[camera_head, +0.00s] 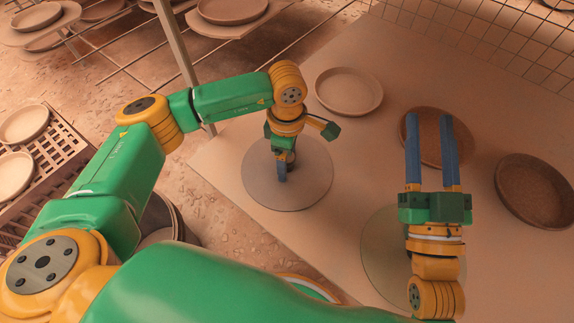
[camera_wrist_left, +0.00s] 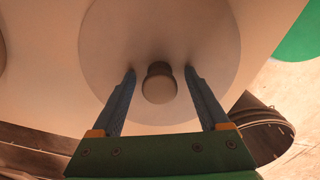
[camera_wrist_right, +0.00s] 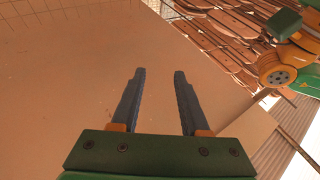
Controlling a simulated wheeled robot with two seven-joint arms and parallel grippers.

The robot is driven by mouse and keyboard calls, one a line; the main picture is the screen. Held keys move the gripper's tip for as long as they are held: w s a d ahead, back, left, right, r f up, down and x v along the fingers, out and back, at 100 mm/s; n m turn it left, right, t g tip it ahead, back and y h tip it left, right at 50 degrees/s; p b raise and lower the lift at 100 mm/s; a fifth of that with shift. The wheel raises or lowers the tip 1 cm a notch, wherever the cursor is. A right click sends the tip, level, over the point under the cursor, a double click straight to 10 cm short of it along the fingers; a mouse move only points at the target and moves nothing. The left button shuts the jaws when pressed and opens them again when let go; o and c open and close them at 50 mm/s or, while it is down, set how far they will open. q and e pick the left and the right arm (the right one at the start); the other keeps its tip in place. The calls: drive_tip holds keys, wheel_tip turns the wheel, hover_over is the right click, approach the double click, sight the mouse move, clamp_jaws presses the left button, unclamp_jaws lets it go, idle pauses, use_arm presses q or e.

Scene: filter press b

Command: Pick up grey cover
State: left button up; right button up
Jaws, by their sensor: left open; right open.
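The grey cover (camera_head: 310,185) is a flat round disc lying on the table under my left gripper (camera_head: 283,172). In the left wrist view the cover (camera_wrist_left: 115,40) shows a round knob (camera_wrist_left: 159,86) at its middle. My left gripper (camera_wrist_left: 160,72) is open and points down, with one finger on each side of the knob. Whether the fingers touch it cannot be told. My right gripper (camera_head: 430,118) is open and empty, its blue fingers stretched over the table. In the right wrist view only bare table lies between its fingers (camera_wrist_right: 160,73).
A greenish disc (camera_head: 378,250) lies partly hidden by my right wrist. A pale dish (camera_head: 348,90), a brown dish (camera_head: 440,150) and a dark dish (camera_head: 535,190) lie on the table (camera_head: 240,225). Racks with dishes stand left; wire mesh (camera_head: 480,35) is behind.

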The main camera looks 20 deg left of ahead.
use_arm(q)
clamp_jaws()
